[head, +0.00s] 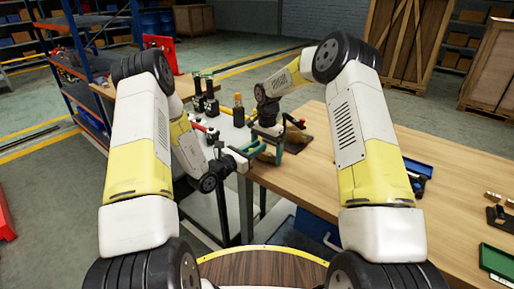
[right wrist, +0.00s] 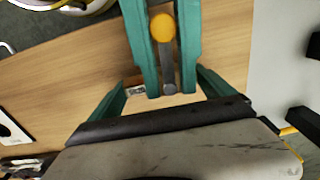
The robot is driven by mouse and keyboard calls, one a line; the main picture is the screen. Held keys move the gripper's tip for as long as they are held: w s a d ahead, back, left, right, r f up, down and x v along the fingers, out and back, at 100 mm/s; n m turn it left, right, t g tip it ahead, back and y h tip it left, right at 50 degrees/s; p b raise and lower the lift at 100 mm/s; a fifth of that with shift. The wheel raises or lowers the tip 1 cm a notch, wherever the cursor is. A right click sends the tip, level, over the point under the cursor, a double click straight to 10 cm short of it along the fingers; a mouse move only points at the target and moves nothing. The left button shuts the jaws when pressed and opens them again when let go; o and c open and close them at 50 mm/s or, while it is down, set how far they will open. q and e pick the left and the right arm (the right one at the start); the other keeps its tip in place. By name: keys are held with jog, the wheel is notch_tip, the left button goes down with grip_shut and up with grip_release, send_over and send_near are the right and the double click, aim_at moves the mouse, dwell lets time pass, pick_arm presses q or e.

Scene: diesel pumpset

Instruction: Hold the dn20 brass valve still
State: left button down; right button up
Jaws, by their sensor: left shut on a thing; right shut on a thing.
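My right gripper (head: 272,150) points down over the near left corner of the wooden table in the head view. In the right wrist view its teal fingers (right wrist: 168,45) are shut around a dark grey bar with an orange round knob (right wrist: 162,27). My left gripper (head: 252,153) reaches in from the left and is close beside the right one. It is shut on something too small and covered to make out. I cannot pick out the brass valve with certainty; the grippers may cover it.
The wooden tabletop (head: 430,185) is largely clear to the right. A blue tray (head: 418,168), small brass parts (head: 493,196) and a green tray (head: 497,262) are there. A grey bench (head: 232,130) with upright black tools (head: 212,102) stands behind the grippers.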

pick_arm(q)
jog(key=shift+w+a+m+g+h, duration=0.25)
jog(key=shift+m+g+h, duration=0.35)
jog(key=shift+g+h, duration=0.1)
jog(key=shift+w+a+m+g+h, duration=0.2)
jog(key=shift+m+g+h, duration=0.5)
jog(key=shift+m+g, duration=0.25)
jog(key=shift+w+a+m+g+h, duration=0.1)
jog(key=shift+w+m+g+h, duration=0.1)
jog(key=shift+m+g+h, duration=0.7)
jog(key=shift+n, duration=0.25)
jog(key=c, duration=1.3)
grip_release()
jog(key=shift+s+a, duration=0.1)
jog(key=shift+a, duration=0.2)
jog(key=v, duration=0.7)
jog(key=shift+r+g, duration=0.2)
jog(key=shift+g, duration=0.15)
